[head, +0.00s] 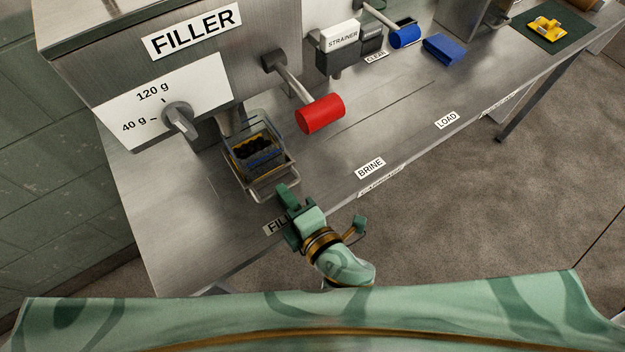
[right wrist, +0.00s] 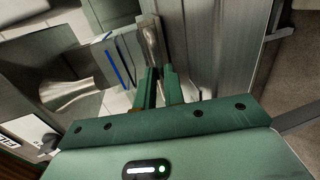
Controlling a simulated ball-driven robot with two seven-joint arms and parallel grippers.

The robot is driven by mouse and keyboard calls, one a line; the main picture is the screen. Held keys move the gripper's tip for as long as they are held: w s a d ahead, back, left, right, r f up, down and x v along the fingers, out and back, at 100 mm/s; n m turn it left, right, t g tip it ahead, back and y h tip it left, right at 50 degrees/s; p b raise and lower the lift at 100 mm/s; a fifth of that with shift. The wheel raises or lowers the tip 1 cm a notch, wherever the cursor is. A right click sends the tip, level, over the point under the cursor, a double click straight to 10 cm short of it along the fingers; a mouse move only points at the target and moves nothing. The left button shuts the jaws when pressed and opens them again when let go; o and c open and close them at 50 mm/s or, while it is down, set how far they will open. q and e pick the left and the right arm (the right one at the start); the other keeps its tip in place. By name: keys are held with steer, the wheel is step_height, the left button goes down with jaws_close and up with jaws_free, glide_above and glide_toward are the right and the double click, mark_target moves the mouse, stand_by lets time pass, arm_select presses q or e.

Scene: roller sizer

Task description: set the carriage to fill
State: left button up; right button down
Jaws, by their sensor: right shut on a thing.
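The carriage (head: 287,162) is a metal frame holding a dark blue-and-yellow jar-like container with dark contents. It stands below the filler's spout, in line with the FILL label (head: 273,227), which my gripper partly covers. Its metal loop handle (head: 262,197) points toward the front edge. My right gripper (head: 286,193) is at the handle's right end, shut on it. In the right wrist view the fingertips (right wrist: 161,76) meet at a shiny metal bar (right wrist: 151,42); the exact grip is small and partly hidden. My left gripper is not in view.
The filler (head: 190,65) has a grey dial (head: 180,118) and a red-ended lever (head: 320,114) close to the carriage. BRINE (head: 370,168) and LOAD (head: 447,120) labels lie along the bench to the right. A strainer (head: 340,48) and blue parts (head: 444,49) stand farther back.

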mark_target(267, 202)
steer(key=shift+s+a, duration=0.45)
steer(key=shift+a, duration=0.25)
steer(key=shift+s+a, duration=0.4)
steer(key=shift+a, duration=0.3)
steer(key=c, duration=1.9)
jaws_free()
steer(key=shift+o, duration=0.7)
steer(key=shift+s+a, duration=0.1)
steer(key=shift+a, duration=0.05)
